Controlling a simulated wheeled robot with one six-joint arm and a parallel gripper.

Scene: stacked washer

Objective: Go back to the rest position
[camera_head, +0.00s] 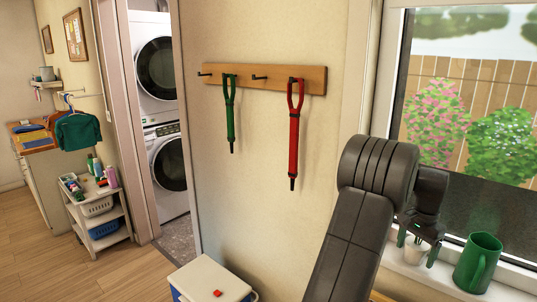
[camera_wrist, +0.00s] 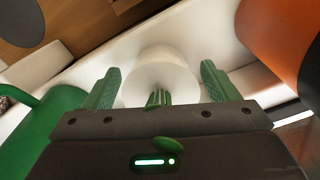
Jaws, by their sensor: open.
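My gripper (camera_head: 416,250) is at the window sill at the right of the head view, at the end of my dark arm. Its two green fingers are apart, and they also show spread in the wrist view (camera_wrist: 162,80). A small white round pot (camera_wrist: 162,62) with a green plant (camera_wrist: 158,98) lies between and beyond the fingers. No gap or contact between fingers and pot can be made out for certain. In the head view the white pot (camera_head: 415,252) is partly hidden by the gripper.
A green mug (camera_head: 478,262) stands close to my gripper on the white sill (camera_head: 450,288), beside the window. An orange object (camera_wrist: 275,40) is near in the wrist view. A cooler (camera_head: 205,280) stands below.

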